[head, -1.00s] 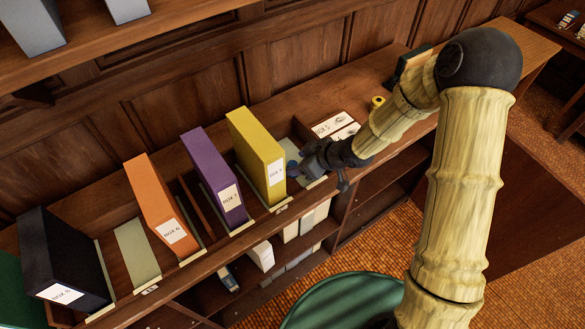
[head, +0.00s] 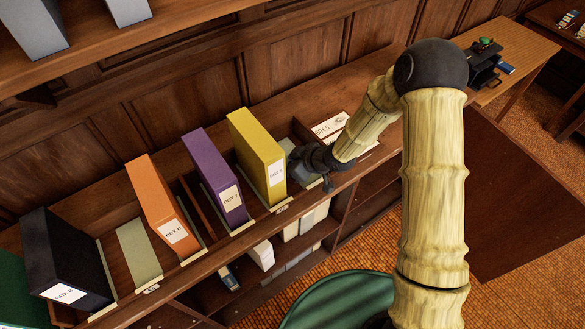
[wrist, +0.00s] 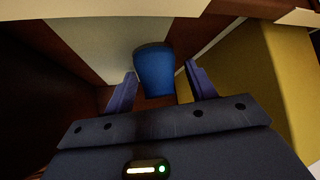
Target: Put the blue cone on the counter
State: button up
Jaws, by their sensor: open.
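The blue cone (wrist: 155,72) shows in the wrist view as a rounded blue shape, wider at its far end, between my two fingers. My gripper (wrist: 161,80) is open, with one finger to each side of the cone; I cannot tell whether either touches it. In the head view my gripper (head: 298,162) is over the pale bay right of the yellow box, and the cone is hidden there. A long wooden top (head: 285,110) runs along the panelled wall; I cannot tell whether it is the counter.
A yellow box (head: 257,160) stands close left of my gripper, then purple (head: 213,178), orange (head: 160,208) and black (head: 62,255) boxes. A white labelled box (head: 330,125) lies behind the gripper. A table (head: 525,52) with small items stands at upper right.

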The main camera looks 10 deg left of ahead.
jog(key=c, duration=1.2)
jog(key=shift+o, duration=0.2)
jog(key=shift+r, duration=0.1)
notch_tip(320, 180, up, 18)
jog(key=p, duration=0.4)
jog(key=shift+p, duration=0.4)
